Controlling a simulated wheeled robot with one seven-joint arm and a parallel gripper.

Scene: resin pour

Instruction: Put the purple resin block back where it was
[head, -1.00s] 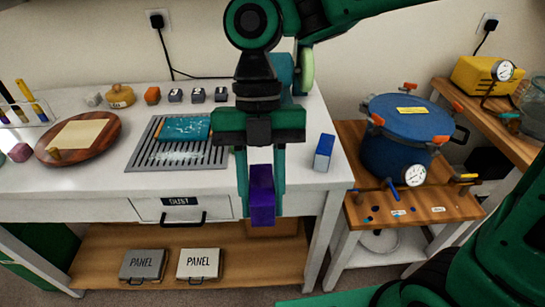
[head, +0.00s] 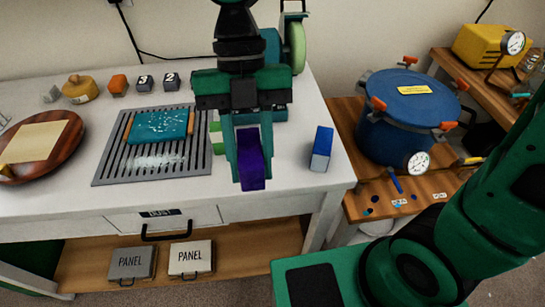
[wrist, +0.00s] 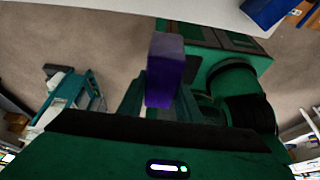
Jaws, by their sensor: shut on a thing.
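The purple resin block (head: 250,160) is held upright between the fingers of my gripper (head: 249,150). In the head view it shows in front of the white table's front part, near the edge. In the wrist view the purple block (wrist: 165,72) stands between the two fingertips, with floor and my green base behind it. My gripper is shut on it. How high it is above the table cannot be told exactly. The place where it was before is not marked in these frames.
A blue and white block (head: 320,150) stands right of my gripper on the white table (head: 285,180). A slotted grille (head: 110,165) with a teal panel (head: 160,126) lies left. A blue pressure pot (head: 405,118) stands on the wooden cart at right. Numbered blocks (head: 157,83) stand behind.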

